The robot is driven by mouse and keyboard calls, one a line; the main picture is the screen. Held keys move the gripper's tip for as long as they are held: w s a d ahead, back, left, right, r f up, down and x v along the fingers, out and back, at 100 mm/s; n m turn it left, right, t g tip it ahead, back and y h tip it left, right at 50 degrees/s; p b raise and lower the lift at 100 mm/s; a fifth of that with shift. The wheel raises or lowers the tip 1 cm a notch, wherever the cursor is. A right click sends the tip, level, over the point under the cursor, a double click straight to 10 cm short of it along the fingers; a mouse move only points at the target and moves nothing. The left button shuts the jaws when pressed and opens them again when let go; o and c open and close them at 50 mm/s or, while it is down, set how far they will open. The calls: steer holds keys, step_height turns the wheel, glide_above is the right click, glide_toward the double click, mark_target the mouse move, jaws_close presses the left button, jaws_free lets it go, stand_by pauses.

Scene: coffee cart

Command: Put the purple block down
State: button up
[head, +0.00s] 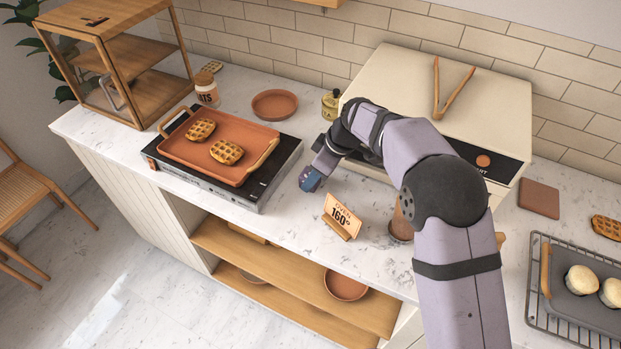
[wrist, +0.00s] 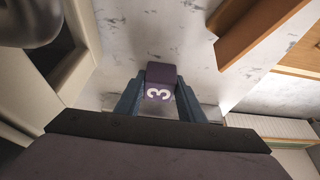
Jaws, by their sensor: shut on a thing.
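The purple block (wrist: 161,74), marked with a white 3, sits between the two blue fingers of my gripper (wrist: 159,97) in the wrist view. The fingers are shut on its sides. In the head view my gripper (head: 310,180) is over the white marble counter (head: 285,220), between the black griddle and the small oven sign. The block is small there and hard to tell apart from the fingers. I cannot tell whether its underside touches the counter.
A griddle (head: 245,194) with a terracotta tray (head: 190,160) of waffles stands left. The sign (head: 341,217) stands right, near the front edge. A cream oven (head: 400,85) is behind. Bare counter lies between griddle and sign. A buns tray (head: 560,303) sits far right.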

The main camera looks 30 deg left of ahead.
step_height(320, 180, up, 9)
steer(key=shift+f+b, duration=0.1)
steer(key=shift+b, duration=0.95)
steer(key=shift+d+r, duration=0.1)
steer(key=shift+r, duration=0.7)
steer(key=s+d+r+n+g+p, duration=0.1)
steer(key=d+r+n+p, duration=0.2)
steer(key=d+r, duration=0.4)
steer(key=d+r+n+g+p, duration=0.1)
steer(key=d+r+n+p, duration=0.3)
steer(key=r, duration=0.6)
steer(key=w+d+f+m, duration=0.2)
steer(key=d+f, duration=0.2)
steer(key=d, duration=0.8)
steer(key=w+d+f+m, duration=0.2)
steer(key=d+f, duration=0.2)
steer(key=d, duration=0.9)
steer(key=s+d+f+m+t+b, duration=0.1)
steer(key=d+f+m+t+b, duration=0.15)
steer(key=d+f, duration=0.8)
steer(key=shift+g, duration=0.25)
steer(key=shift+d+f+p, duration=0.2)
steer(key=shift+f+p, duration=0.5)
steer(key=shift+f, duration=0.65)
steer(key=shift+d+f+p, duration=0.25)
steer(key=shift+f+p, duration=0.4)
steer(key=shift+f, duration=0.7)
steer(key=shift+d+f+p, duration=0.2)
steer(key=shift+f+p, duration=0.5)
steer(key=shift+f, duration=0.9)
